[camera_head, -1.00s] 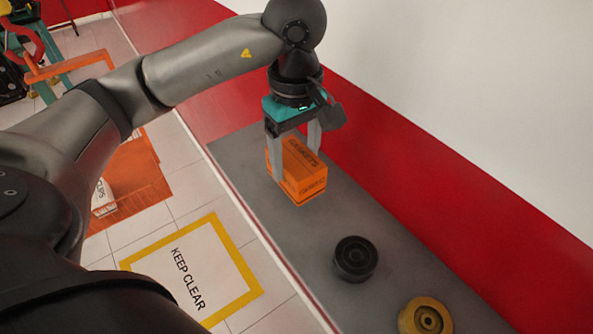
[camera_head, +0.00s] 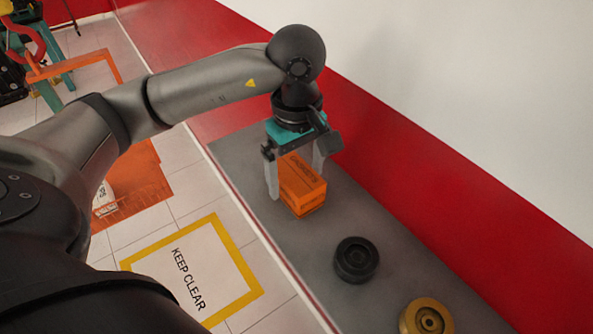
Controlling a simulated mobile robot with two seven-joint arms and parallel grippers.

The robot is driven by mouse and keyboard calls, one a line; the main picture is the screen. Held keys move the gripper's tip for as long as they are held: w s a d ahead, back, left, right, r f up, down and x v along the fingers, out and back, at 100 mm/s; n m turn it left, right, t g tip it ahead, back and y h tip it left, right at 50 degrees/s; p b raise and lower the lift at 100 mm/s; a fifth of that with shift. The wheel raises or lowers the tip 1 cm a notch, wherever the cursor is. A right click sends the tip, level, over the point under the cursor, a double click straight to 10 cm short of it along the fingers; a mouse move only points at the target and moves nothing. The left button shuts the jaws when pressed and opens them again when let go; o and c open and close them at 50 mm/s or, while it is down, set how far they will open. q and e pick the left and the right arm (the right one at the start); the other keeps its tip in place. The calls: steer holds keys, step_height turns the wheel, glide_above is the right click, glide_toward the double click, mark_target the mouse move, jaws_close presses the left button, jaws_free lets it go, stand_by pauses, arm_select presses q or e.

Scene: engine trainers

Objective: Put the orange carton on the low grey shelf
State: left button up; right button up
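The orange carton (camera_head: 303,188), marked with dark lettering, sits upright on the low grey shelf (camera_head: 300,245) along the red-and-white wall. My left gripper (camera_head: 295,178) points down over it, one finger on each side of the carton. The fingers stand wider than the carton, with a gap showing at the left finger, so the gripper looks open around it. The fingers and the teal gripper body hide part of the carton's top and sides. My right gripper is out of view.
A black wheel-like part (camera_head: 356,259) and a yellow one (camera_head: 426,318) lie on the shelf nearer to me. A yellow-framed "KEEP CLEAR" floor marking (camera_head: 190,270) is left of the shelf. An orange crate (camera_head: 140,185) stands on the floor at left.

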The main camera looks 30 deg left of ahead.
mark_target(296, 173)
arm_select(q)
steer(key=shift+r, duration=0.1)
step_height(296, 173, up, 12)
steer(key=p, duration=0.1)
stand_by(0.6)
stand_by(0.3)
